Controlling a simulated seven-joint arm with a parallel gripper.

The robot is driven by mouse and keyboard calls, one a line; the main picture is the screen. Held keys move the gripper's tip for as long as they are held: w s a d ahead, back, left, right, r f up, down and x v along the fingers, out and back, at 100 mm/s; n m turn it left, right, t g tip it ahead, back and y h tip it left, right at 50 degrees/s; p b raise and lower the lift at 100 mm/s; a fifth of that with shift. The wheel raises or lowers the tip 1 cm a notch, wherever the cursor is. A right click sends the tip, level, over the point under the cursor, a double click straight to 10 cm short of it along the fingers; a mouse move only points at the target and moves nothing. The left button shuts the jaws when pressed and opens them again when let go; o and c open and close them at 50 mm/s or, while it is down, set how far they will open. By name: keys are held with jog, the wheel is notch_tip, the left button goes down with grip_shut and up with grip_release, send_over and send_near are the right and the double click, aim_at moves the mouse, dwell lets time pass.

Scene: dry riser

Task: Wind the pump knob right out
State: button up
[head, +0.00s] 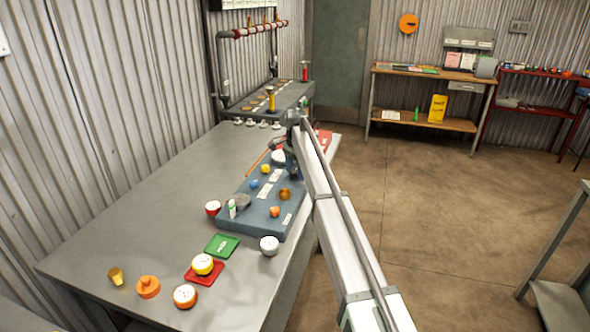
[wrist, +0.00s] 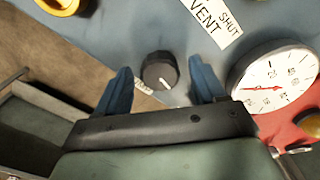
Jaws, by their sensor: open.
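A black round knob (wrist: 159,71) with a white pointer line sits on the blue-grey panel (wrist: 120,25) in the wrist view. A small white label beside it is partly hidden and I cannot read it. My gripper (wrist: 160,78) is open, with one blue finger to the left of the knob and one to the right. Gaps show between the knob and both fingers. In the head view my gripper (head: 292,170) is over the far end of the panel (head: 255,218), and the arm hides the knob there.
A white dial gauge (wrist: 275,80) with a red needle sits close to the right finger. A "VENT SHUT" label (wrist: 212,22) and a yellow-orange ring (wrist: 62,4) are on the panel.

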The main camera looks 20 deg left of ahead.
jog(key=shift+c, duration=0.2)
jog(key=c, duration=1)
jog(key=shift+n, duration=0.3)
jog(key=n, duration=0.4)
jog(key=shift+n, duration=0.4)
jog(key=n, duration=0.9)
jog(key=shift+n, duration=2.7)
